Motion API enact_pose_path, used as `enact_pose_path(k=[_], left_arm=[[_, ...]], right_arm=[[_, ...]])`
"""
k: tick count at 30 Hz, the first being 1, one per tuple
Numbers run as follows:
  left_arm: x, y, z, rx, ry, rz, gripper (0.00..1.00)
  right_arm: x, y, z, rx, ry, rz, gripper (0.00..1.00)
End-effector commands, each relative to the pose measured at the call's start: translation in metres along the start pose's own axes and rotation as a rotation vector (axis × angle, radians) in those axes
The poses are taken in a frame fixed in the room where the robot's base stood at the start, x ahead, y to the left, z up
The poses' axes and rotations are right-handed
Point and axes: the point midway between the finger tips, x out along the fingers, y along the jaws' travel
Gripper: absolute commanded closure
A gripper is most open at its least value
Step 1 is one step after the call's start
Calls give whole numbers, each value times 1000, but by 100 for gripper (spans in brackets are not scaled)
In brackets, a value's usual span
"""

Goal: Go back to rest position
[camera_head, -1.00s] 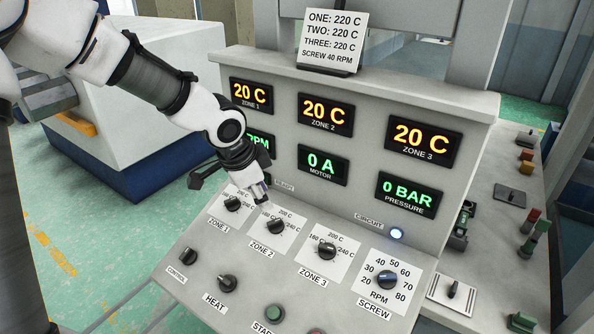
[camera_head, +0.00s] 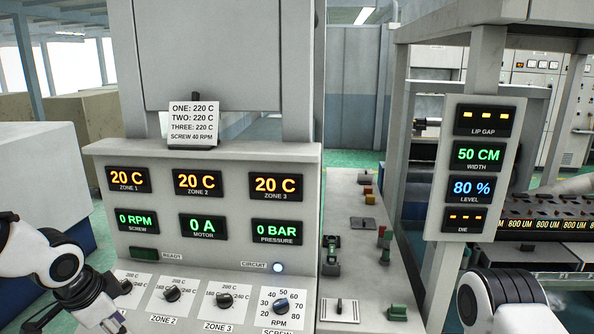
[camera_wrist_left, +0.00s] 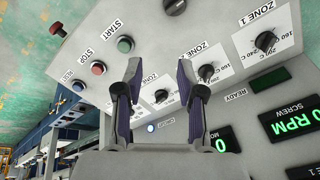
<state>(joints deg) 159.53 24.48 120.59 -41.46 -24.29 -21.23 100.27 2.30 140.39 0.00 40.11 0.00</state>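My left gripper (camera_head: 116,318) is at the lower left of the head view, near the ZONE 1 knob (camera_head: 126,287). In the left wrist view its two fingers (camera_wrist_left: 157,72) stand apart with nothing between them, over the sloping knob panel. A white link of my right arm (camera_head: 500,300) shows at the lower right of the head view. My right gripper is out of frame.
The grey extruder console (camera_head: 105,235) carries lit displays, a settings card (camera_head: 193,122), a ZONE 3 knob (camera_head: 224,300) and a SCREW knob (camera_head: 280,306). A side bench (camera_head: 350,265) with levers stands to its right. A display post (camera_head: 480,170) stands farther right.

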Motion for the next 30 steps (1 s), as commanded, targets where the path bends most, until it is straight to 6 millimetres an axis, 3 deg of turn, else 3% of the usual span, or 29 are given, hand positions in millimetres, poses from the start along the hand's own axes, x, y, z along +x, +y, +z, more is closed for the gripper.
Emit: enact_pose_path(k=[8, 14, 17, 21, 27, 30], left_arm=[[61, 31, 31, 22, -141, 97, 61], [115, 81, 71, 30, -289, 221, 61], [147, 121, 97, 14, -365, 301, 61], [193, 196, 140, -70, -464, 415, 61], [232, 297, 197, -298, -560, 463, 61], [243, 330, 217, -457, -570, 397, 61]], right_arm=[[5, 0, 0, 0, 1, 0, 60], [9, 0, 0, 0, 0, 0, 60], [12, 0, 0, 0, 0, 0, 60], [17, 0, 0, 0, 0, 0, 60], [22, 0, 0, 0, 0, 0, 60], [24, 0, 0, 0, 0, 0, 60]])
